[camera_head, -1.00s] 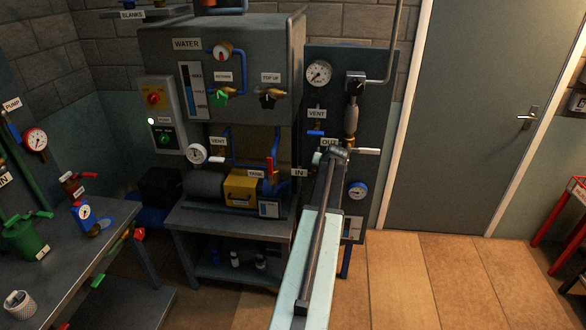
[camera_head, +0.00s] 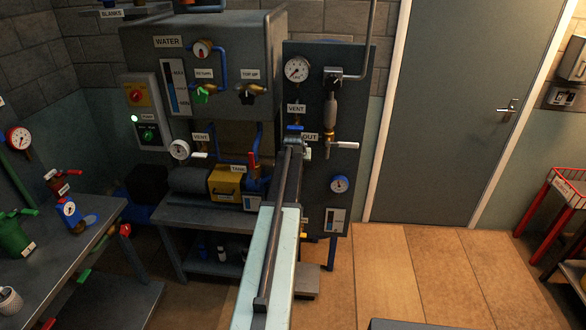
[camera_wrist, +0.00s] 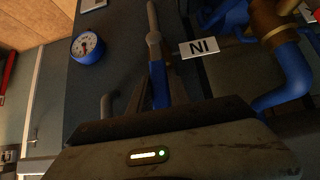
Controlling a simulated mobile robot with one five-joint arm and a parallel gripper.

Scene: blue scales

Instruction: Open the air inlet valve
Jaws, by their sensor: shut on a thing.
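The IN label (camera_wrist: 198,47) shows in the wrist view, to the right of a thin grey pipe with a round valve fitting (camera_wrist: 153,40). A blue valve handle (camera_wrist: 158,88) runs from this fitting down to my gripper (camera_wrist: 158,110). My gripper is shut on the handle; the dark jaws hide its near end. My arm hides the inlet valve and the IN label there.
A blue gauge (camera_head: 340,184) sits on the panel right of my arm; it shows in the wrist view too (camera_wrist: 87,46). The white OUT lever (camera_head: 348,145) and the blue VENT lever (camera_head: 295,127) are close to my gripper. The tank bench (camera_head: 190,222) stands left.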

